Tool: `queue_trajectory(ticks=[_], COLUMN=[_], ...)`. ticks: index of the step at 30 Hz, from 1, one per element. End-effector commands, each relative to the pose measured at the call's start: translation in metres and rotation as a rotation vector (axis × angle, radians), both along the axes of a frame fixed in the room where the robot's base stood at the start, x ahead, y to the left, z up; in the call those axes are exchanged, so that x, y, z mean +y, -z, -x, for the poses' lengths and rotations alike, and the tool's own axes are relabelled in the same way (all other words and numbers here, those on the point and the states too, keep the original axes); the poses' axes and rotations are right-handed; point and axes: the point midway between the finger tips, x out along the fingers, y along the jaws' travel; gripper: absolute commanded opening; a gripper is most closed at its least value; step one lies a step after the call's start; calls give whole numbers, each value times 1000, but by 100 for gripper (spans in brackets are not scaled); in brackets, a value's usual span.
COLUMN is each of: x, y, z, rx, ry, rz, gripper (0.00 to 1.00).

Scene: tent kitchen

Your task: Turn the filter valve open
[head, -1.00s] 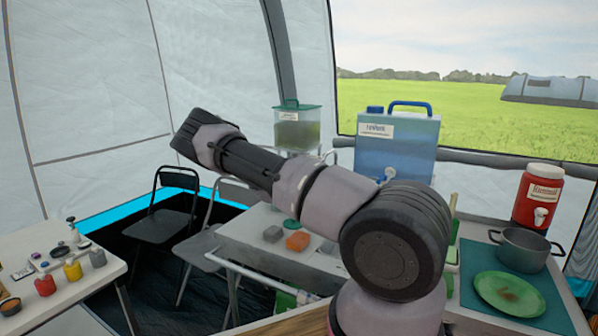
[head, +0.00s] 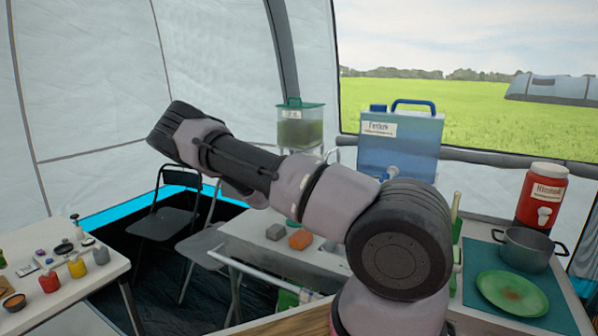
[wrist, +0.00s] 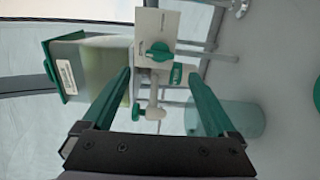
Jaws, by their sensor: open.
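In the wrist view, a green knob (wrist: 158,52) sits on a white plate (wrist: 168,22), with a green labelled piece (wrist: 177,75) and white pipework (wrist: 154,98) beside it. I take this as the filter valve. My gripper (wrist: 158,78) is open and empty, its two green fingers spread either side of the pipework in the picture; I see no contact. The greenish water tank (wrist: 92,68) with a green lid is at left; it also shows in the head view (head: 300,130). In the head view my arm hides part of the tank's stand, and the gripper fingers do not show.
A translucent green vessel (wrist: 240,118) lies to the right in the wrist view. In the head view, a blue container (head: 398,150), a red jug (head: 541,197), a pot (head: 526,251) and a green plate (head: 511,292) are right. Folding chairs (head: 165,218) stand left of the table.

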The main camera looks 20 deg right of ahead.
Motion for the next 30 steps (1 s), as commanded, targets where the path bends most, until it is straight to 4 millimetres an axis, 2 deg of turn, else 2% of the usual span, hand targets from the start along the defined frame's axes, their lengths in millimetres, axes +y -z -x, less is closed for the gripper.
queue_trajectory(ticks=[3, 9, 25, 30], x=[16, 28, 28, 22], y=[0, 0, -1, -5], z=[12, 22, 23, 26], rx=[0, 1, -2, -29], ry=[-1, 0, 2, 14], rz=[0, 1, -17, -211], gripper=[92, 92, 92, 92])
